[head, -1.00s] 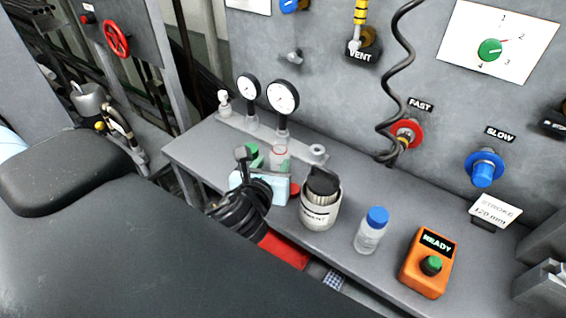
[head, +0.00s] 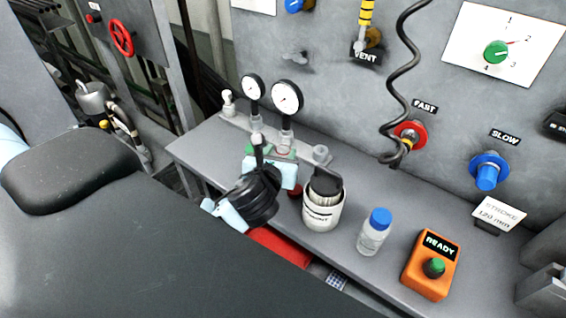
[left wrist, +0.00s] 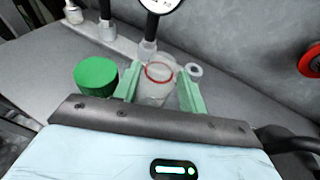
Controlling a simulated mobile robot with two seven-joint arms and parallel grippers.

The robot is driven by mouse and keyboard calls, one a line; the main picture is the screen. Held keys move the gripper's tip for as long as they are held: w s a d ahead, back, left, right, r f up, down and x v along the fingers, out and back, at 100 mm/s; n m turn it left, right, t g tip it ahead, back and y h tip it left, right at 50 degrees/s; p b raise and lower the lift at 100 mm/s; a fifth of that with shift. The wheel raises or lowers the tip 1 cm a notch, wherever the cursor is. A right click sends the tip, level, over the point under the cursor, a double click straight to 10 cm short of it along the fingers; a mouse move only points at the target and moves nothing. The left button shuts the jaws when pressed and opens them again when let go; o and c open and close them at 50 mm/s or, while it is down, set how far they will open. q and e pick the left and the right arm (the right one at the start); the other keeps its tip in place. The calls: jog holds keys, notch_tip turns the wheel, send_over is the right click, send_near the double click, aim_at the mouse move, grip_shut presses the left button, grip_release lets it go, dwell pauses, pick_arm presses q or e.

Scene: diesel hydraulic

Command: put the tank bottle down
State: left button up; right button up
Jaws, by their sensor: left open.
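A clear container with a red ring at its top, which I take for the tank bottle (left wrist: 158,88), stands on the grey bench below the gauges. In the left wrist view it is between the two green fingers of my left gripper (left wrist: 160,92), which are open, with some room beside it. Its lower part is hidden by the gripper body. In the head view my left gripper (head: 272,153) is over the left part of the bench and covers most of the bottle. A round green cap (left wrist: 97,75) is left of the fingers. My right gripper is not seen.
Two gauges (head: 287,97) stand just behind my left gripper. A white pot (head: 323,212) with dark contents, a blue-capped bottle (head: 374,233) and an orange READY box (head: 430,262) stand to the right on the bench (head: 400,190). A coiled black cable hangs from above.

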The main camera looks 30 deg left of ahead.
pick_arm(q)
jog(key=shift+x, duration=1)
jog(key=shift+s, duration=0.1)
grip_shut()
